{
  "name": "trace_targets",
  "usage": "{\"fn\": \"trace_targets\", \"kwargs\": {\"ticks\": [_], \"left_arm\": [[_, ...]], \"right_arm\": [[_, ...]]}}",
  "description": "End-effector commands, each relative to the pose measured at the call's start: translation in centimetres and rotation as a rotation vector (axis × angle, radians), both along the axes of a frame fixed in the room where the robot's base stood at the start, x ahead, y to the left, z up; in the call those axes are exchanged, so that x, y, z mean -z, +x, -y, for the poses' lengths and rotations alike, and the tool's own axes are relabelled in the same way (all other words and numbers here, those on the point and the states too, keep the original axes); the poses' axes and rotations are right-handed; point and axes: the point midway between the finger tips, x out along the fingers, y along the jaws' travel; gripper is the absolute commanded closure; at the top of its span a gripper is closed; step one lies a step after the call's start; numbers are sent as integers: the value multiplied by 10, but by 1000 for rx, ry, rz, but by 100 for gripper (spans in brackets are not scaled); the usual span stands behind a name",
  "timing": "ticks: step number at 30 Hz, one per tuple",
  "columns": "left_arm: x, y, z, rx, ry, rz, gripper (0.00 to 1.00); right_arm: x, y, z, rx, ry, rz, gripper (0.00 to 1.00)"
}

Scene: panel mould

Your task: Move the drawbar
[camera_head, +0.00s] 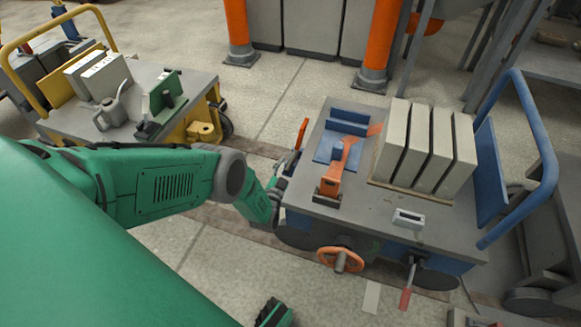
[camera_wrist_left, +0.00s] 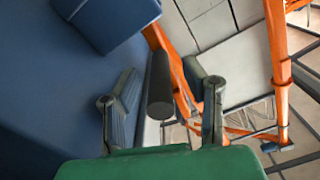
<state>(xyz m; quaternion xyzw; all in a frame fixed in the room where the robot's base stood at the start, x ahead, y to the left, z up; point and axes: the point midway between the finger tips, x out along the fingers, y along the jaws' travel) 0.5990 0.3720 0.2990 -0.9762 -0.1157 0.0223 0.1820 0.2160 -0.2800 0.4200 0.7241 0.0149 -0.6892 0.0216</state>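The drawbar appears to be the orange bar (camera_head: 302,132) at the left side of the blue cart in the head view. In the left wrist view an orange bar (camera_wrist_left: 172,62) runs beside the cart's blue body, and a dark round grip (camera_wrist_left: 160,88) shows between my fingers. My left gripper (camera_head: 277,188) is beside the cart's left edge, partly hidden by its own wrist. In the left wrist view its two fingers (camera_wrist_left: 163,75) are spread to either side of the grip, with visible gaps. My right gripper is not recognisable in either view.
The blue cart's grey top (camera_head: 380,212) carries pale slabs (camera_head: 428,148) and an orange lever (camera_head: 340,168). An orange handwheel (camera_head: 341,259) sticks out at its front. A yellow cart (camera_head: 205,122) stands at the left. Orange posts (camera_head: 380,45) stand behind. Floor between the carts is clear.

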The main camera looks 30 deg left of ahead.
Motion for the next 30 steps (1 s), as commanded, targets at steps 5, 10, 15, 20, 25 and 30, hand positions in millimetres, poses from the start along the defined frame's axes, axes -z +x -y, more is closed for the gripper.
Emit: {"fn": "trace_targets", "kwargs": {"ticks": [5, 10, 15, 20, 25, 30], "left_arm": [[1, 16, -3, 0, 0, 0, 61], [0, 19, -4, 1, -1, 0, 61], [0, 18, -4, 1, -1, 0, 64], [0, 18, -4, 1, -1, -1, 100], [0, 17, -4, 0, -3, -1, 100], [-1, 6, -6, 0, -28, 4, 100]], "right_arm": [[9, 0, 0, 0, 0, 0, 59], [10, 0, 0, 0, 0, 0, 59], [9, 0, 0, 0, 0, 0, 59], [9, 0, 0, 0, 0, 0, 59], [8, 0, 0, 0, 0, 0, 59], [3, 0, 0, 0, 0, 0, 59]]}}
